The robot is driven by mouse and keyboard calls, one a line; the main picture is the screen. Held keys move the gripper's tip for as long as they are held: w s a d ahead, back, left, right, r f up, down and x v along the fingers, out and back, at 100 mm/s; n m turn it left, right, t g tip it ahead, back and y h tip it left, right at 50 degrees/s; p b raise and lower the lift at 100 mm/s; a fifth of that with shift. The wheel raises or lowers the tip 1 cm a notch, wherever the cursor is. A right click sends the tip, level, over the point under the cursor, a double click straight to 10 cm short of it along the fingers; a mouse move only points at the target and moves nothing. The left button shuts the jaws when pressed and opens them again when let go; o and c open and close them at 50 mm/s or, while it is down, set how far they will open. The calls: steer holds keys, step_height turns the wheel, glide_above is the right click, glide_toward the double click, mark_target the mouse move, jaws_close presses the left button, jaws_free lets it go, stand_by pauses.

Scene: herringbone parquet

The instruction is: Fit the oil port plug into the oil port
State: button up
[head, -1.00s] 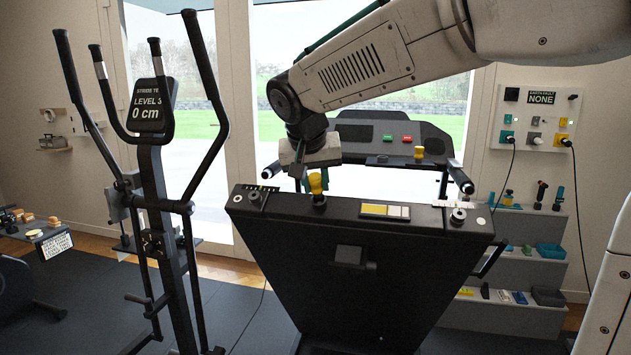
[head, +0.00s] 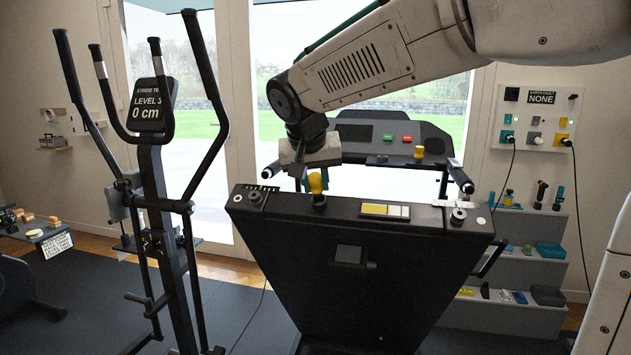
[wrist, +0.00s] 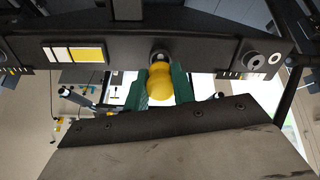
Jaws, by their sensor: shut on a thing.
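The oil port plug has a rounded yellow knob, seen in the head view (head: 316,183) and in the wrist view (wrist: 160,84). My gripper (wrist: 161,78) is shut on it, with one green finger on each side. In the head view, my gripper (head: 315,180) is over the near edge of the black treadmill deck. The knob stands roughly upright just above a dark round fitting (head: 319,201) on the deck's edge, which looks like the oil port. This fitting also shows in the wrist view (wrist: 160,57). I cannot tell whether the plug is seated in it.
A yellow and white strip (head: 385,210) and a round fixture (head: 458,216) lie along the deck edge to the right. The treadmill console (head: 395,138) rises behind. An elliptical trainer (head: 150,150) stands left. Shelves (head: 530,260) with small items stand right.

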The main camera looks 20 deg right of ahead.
mark_target(317, 190)
steer(key=shift+x, duration=1.5)
steer(key=o, duration=1)
steer(key=shift+o, duration=0.2)
steer(key=v, duration=0.8)
steer(key=shift+f, duration=0.1)
